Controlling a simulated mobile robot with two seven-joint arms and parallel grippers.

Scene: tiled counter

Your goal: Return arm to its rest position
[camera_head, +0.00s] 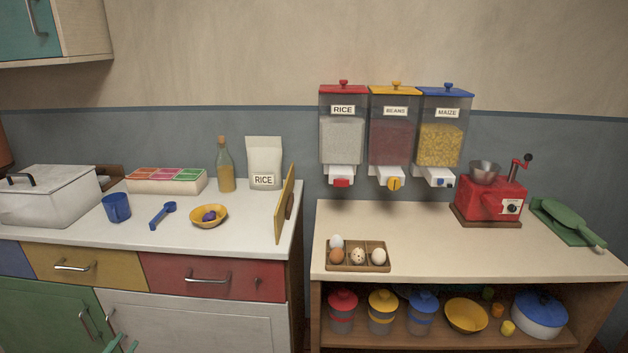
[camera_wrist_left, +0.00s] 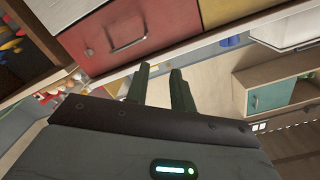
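My left gripper (camera_head: 122,344) shows only as green fingertips at the bottom left edge of the head view, in front of the white lower cabinet door. In the left wrist view its two dark green fingers (camera_wrist_left: 160,80) stand apart with an empty gap between them, so it is open and holds nothing. The red drawer (camera_wrist_left: 118,37) and the yellow drawer (camera_wrist_left: 225,10) lie beyond the fingers in that view. The rest of the left arm is out of the head view. My right gripper is in neither view.
The left counter (camera_head: 170,240) carries a blue mug (camera_head: 117,208), a blue spoon (camera_head: 163,214) and a yellow bowl (camera_head: 208,222). Drawer handles (camera_head: 207,280) stick out below it. The right counter (camera_head: 420,225) holds an egg tray (camera_head: 344,266) and a red grinder (camera_head: 482,205).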

